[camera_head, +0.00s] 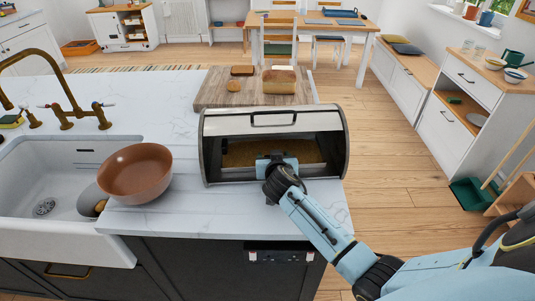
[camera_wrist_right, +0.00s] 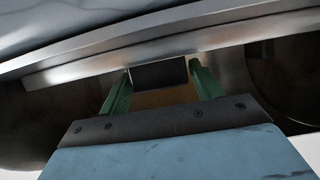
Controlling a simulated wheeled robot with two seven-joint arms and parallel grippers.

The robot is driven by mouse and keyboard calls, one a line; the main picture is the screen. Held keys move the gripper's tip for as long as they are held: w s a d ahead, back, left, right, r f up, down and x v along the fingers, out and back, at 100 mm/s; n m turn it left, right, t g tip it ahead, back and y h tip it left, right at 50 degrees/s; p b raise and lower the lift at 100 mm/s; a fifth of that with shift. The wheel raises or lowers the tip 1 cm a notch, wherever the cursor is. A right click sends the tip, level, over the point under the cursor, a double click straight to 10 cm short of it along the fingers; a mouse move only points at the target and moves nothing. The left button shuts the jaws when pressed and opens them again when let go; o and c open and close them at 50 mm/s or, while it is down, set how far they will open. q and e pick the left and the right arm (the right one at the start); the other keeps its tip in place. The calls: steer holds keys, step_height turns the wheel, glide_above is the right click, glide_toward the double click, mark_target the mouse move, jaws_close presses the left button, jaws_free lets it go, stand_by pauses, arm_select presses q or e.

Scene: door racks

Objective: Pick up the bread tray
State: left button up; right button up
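A metal bread box (camera_head: 223,122) stands on the marble counter with its front open. Inside it lies a brown-gold surface that looks like the bread tray (camera_head: 245,154); its edges are partly hidden by the box and my arm. My right gripper (camera_head: 277,160) reaches into the front opening, low and near the middle. In the right wrist view its green fingers (camera_wrist_right: 160,78) are apart. A dark block (camera_wrist_right: 158,74) shows between their tips, with a brownish surface below; I cannot tell whether the fingers touch it. My left gripper is not in view.
A brown bowl (camera_head: 136,175) stands left of the box by the sink (camera_head: 62,235). A cutting board (camera_head: 215,89) with bread (camera_head: 279,87) lies behind the box. The box front (camera_wrist_right: 95,67) spans closely above my fingers. The floor right of the counter is open.

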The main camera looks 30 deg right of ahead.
steer(key=c, duration=0.8)
steer(key=shift+r, duration=0.1)
